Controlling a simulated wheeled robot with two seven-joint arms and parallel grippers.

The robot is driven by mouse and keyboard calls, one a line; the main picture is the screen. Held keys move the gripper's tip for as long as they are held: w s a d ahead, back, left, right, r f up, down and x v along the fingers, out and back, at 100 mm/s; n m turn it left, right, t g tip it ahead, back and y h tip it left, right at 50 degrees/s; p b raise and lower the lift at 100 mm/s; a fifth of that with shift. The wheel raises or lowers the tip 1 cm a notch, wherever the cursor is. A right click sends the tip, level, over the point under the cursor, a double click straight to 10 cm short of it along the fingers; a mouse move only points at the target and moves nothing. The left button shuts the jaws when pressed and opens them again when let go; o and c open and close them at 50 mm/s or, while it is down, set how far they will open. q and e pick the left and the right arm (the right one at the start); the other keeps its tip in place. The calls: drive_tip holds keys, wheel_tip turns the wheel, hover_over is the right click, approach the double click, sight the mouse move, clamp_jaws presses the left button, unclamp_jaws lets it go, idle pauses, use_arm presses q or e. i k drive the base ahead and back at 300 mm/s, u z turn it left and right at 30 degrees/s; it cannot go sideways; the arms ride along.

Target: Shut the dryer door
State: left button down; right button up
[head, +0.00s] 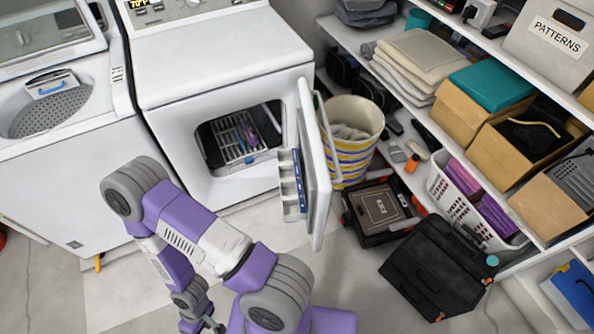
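The white dryer (222,60) stands in the upper middle of the head view. Its door (313,165) stands wide open, sticking out toward me from the right side of the opening. The inner side of the door carries small white racks with blue strips. The opening (240,138) shows a wire rack and a few small coloured items inside. My purple and grey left arm bends in front of the dryer. Its gripper (211,324) is low at the bottom edge, pointing down, left of the door and apart from it; its fingers are mostly cut off. My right gripper is out of view.
A striped basket (352,135) stands right behind the door. A black case (380,212) and a black bag (437,268) lie on the floor to the right. Loaded shelves (520,180) line the right side. A washer (60,130) stands left. Floor before the dryer is clear.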

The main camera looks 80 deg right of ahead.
sight(317, 184)
drive_tip(key=u, duration=0.2)
drive_tip(key=k, duration=1)
drive_tip(key=z, duration=0.85)
drive_tip(key=k, duration=0.85)
drive_tip(key=z, duration=1.25)
drive_tip(key=k, duration=0.65)
drive_tip(key=u, duration=0.45)
drive_tip(key=i, duration=0.6)
drive_tip(key=z, duration=1.5)
